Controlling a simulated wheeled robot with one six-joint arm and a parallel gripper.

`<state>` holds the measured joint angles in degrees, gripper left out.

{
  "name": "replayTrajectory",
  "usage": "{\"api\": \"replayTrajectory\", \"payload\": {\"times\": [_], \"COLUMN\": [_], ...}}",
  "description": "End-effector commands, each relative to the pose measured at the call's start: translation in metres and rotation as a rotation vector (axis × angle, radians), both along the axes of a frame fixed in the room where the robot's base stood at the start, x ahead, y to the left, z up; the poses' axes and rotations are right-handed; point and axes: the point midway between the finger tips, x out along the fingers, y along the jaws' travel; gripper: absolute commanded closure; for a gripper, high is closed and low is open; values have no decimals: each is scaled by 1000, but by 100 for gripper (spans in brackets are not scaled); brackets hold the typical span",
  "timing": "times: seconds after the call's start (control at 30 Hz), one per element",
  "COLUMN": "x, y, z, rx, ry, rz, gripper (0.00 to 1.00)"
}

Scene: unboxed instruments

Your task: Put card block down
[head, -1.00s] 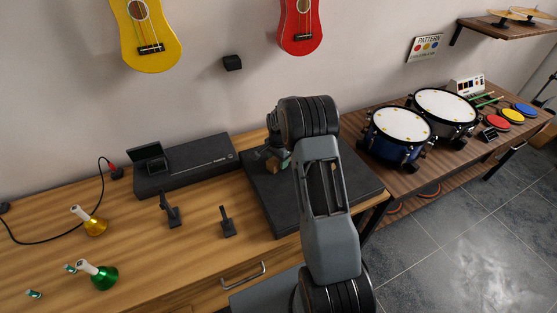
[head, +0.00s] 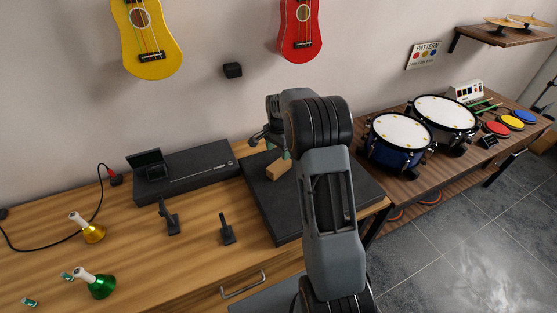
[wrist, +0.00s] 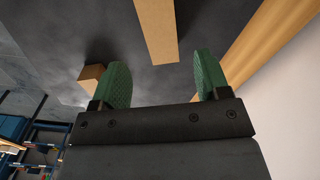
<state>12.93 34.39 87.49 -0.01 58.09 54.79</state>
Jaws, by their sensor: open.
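A tan card-coloured block (head: 278,169) rests on the dark mat (head: 288,225) on the wooden table. In the wrist view a long tan block (wrist: 157,28) lies across the top middle, and a smaller tan block (wrist: 92,75) is at the left, outside the left finger. My gripper (head: 287,154) is open, its green pads (wrist: 162,62) apart with nothing clamped. The long block's end shows between the fingertips with gaps on both sides; I cannot tell its depth from them. In the head view my arm hides part of the mat.
A dark case (head: 190,173) lies left of the mat, with two small black stands (head: 227,228) in front of it. Yellow (head: 92,232) and green (head: 100,286) handbells stand at the far left. Drums (head: 400,140) stand on the table to the right. The wall is close behind.

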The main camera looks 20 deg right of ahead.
Motion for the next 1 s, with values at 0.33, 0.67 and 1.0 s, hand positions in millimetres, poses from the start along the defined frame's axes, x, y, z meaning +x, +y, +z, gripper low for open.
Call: {"api": "replayTrajectory", "payload": {"times": [0.33,0.67,1.0], "x": [-7,-112,-227], "y": [7,71,110], "z": [43,125,131], "rx": [-3,-63,-162], "ry": [-15,-154,-270], "rz": [45,556,1043], "gripper": [31,31,31]}}
